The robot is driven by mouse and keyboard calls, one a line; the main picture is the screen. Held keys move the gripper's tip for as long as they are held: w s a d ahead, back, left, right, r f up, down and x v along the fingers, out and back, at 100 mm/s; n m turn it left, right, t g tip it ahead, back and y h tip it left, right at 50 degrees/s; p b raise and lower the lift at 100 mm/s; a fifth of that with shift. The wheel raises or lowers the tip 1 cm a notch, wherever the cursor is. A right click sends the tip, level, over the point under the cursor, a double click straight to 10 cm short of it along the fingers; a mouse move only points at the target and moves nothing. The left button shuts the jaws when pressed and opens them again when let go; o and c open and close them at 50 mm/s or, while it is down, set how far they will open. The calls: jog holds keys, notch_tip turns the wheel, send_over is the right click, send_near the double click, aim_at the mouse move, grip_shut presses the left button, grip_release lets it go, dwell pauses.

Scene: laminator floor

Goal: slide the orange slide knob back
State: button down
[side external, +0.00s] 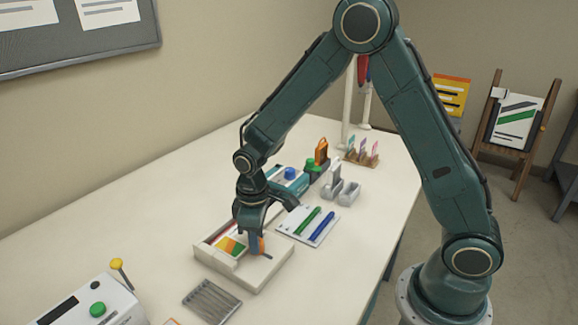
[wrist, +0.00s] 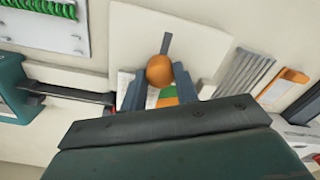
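The orange slide knob (wrist: 159,70) is a round orange ball in the wrist view, at one end of a dark slot (wrist: 166,43) in a cream device (wrist: 125,42). In the side view the knob (side external: 262,245) shows as a small orange patch beside my finger, on the cream device (side external: 265,277). My gripper (wrist: 159,74) is down at the device, one finger on each side of the knob, with no clear gap visible between fingers and knob. In the side view my gripper (side external: 256,247) hides part of the knob and device.
A card with green and blue pens (side external: 308,226) lies beside the device. A grey ribbed pad (side external: 212,300) lies in front of it. A white box with a green button (side external: 92,303) is at front left. A teal machine with a blue knob (side external: 290,174) stands behind.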

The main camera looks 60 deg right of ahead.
jog(key=shift+s, duration=1.45)
jog(key=c, duration=1.1)
grip_release()
jog(key=shift+s, duration=0.1)
jog(key=shift+o, duration=0.2)
jog(key=shift+r, duration=0.1)
jog(key=shift+r, duration=0.8)
notch_tip(320, 180, up, 12)
jog(key=shift+d, duration=0.1)
